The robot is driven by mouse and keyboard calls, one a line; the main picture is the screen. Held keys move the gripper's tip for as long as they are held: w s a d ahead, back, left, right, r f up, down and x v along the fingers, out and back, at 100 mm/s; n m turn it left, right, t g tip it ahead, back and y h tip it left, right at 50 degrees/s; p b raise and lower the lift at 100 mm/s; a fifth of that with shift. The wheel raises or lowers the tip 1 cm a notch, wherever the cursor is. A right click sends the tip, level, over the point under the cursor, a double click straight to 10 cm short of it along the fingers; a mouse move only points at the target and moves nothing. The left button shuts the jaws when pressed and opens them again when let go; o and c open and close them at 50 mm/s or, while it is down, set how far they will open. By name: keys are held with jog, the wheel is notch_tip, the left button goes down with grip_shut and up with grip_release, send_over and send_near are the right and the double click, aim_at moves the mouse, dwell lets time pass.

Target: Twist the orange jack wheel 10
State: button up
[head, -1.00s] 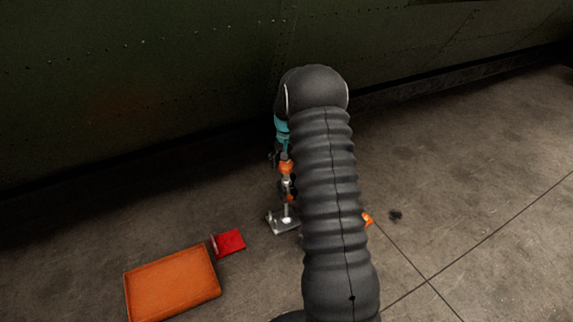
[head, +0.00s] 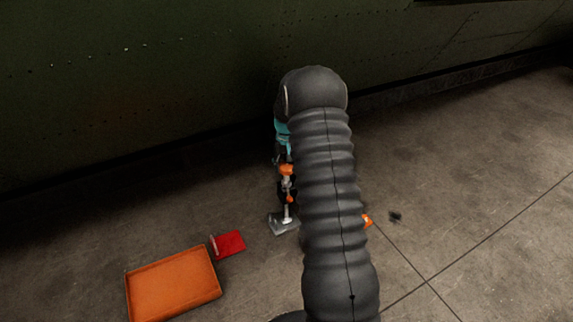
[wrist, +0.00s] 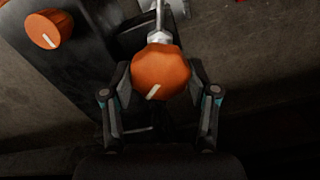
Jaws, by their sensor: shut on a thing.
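The orange jack wheel (wrist: 161,72) sits between the two fingers of my gripper (wrist: 160,76) in the wrist view. My gripper is shut on it, a finger on each side. The wheel has a pale mark on its face, pointing to the lower left. A metal shaft (wrist: 160,20) runs from the wheel toward the top of the picture. In the head view an orange part of the jack (head: 287,170) and its metal foot (head: 282,224) show left of my arm, which hides the rest. I cannot read a number on the wheel.
A second orange knob (wrist: 49,29) with a pale mark is at the upper left of the wrist view. In the head view an orange tray (head: 172,285) and a red item (head: 230,243) lie on the floor. The dark riveted fuselage wall (head: 150,70) stands behind. The floor at right is mostly clear.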

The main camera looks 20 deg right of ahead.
aim_at(286, 165)
jog(key=n+p, duration=0.1)
jog(key=n, duration=0.3)
jog(key=shift+n, duration=2.1)
jog(key=o, duration=1.2)
jog(key=shift+c, duration=0.2)
jog(key=shift+r, duration=3.75)
